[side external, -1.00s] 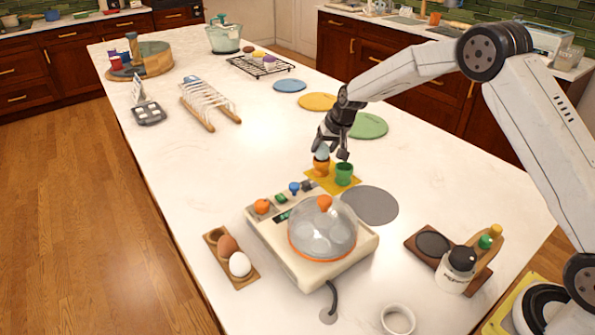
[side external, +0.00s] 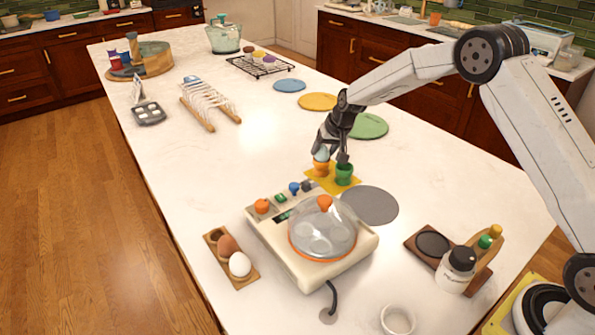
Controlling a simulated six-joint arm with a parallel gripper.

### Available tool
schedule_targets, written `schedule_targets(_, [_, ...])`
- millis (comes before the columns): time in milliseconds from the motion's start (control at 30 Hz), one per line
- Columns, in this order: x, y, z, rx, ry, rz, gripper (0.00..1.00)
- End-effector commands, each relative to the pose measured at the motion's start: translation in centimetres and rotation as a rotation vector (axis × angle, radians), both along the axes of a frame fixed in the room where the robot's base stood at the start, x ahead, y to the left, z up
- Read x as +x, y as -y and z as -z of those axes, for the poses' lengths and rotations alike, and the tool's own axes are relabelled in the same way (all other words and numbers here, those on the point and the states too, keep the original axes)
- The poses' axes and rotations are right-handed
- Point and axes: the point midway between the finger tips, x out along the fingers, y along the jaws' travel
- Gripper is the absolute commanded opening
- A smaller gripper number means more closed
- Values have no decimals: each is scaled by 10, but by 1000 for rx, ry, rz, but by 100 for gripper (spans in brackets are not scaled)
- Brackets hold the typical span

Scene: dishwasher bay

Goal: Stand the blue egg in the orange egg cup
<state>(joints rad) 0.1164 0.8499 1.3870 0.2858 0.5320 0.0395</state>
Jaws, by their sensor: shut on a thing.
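The pale blue egg (side external: 322,155) is upright at the mouth of the orange egg cup (side external: 321,169), which stands on a small yellow mat (side external: 318,184). My gripper (side external: 332,154) is low over the mat, pointing down, and is shut on the blue egg. Its dark fingers partly hide the egg. I cannot tell whether the egg's weight rests in the cup. One finger reaches down at the rim of the green egg cup (side external: 344,174), just right of the orange one. I cannot tell if it touches that cup.
A cream egg cooker (side external: 272,237) with a clear dome stands in front of the mat. A grey disc (side external: 369,205) lies to the right, and a green disc (side external: 369,127) lies behind my gripper. A wooden egg holder (side external: 246,275) sits at front left. The counter left of the mat is clear.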

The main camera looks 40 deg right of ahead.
Motion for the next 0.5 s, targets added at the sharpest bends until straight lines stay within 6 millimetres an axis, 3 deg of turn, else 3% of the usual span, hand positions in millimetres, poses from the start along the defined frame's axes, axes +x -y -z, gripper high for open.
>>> schedule_targets(333, [0,0,1,0,0,0,46])
schedule_targets(400, [0,0,1,0,0,0,76])
schedule_targets(467, [0,0,1,0,0,0,95])
schedule_targets(500, [0,0,1,0,0,0,100])
